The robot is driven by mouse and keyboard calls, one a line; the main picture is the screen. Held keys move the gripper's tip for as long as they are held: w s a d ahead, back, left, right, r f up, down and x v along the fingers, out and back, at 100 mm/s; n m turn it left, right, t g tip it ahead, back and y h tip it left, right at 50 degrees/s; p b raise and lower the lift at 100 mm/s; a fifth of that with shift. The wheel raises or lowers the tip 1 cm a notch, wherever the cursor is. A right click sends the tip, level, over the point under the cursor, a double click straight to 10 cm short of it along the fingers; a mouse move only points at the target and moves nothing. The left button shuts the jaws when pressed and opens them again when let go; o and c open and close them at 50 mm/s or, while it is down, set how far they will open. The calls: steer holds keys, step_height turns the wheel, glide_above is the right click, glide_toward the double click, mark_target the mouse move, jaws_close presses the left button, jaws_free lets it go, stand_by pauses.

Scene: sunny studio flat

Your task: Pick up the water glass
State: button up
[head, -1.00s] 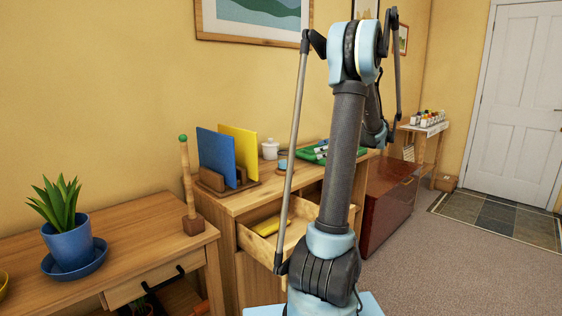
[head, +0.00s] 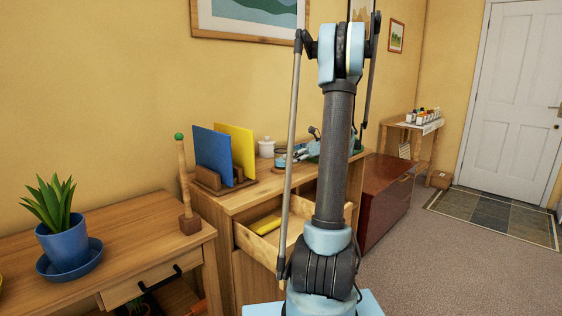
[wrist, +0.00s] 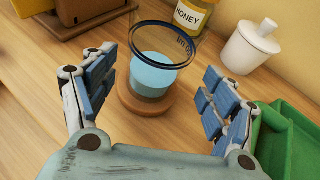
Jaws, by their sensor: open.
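The water glass (wrist: 157,72) is clear with a dark rim and pale blue water in it. In the wrist view it stands on a round wooden coaster (wrist: 142,103) on the wooden cabinet top. My gripper (wrist: 155,80) is open, with one finger on each side of the glass; I cannot tell whether either finger touches it. In the head view my gripper (head: 302,150) is small and partly hidden behind my arm, over the cabinet top. The glass shows there only in part, at the gripper's left.
A honey jar (wrist: 188,14) and a white lidded pot (wrist: 248,47) stand behind the glass. A green tray (wrist: 293,140) lies close on the right. A wooden holder (wrist: 90,12) is at the upper left. The cabinet's open drawer (head: 262,246) juts out below.

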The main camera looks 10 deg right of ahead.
mark_target(281, 158)
steer(key=x, duration=0.4)
steer(key=shift+a, duration=0.35)
steer(key=c, duration=1.4)
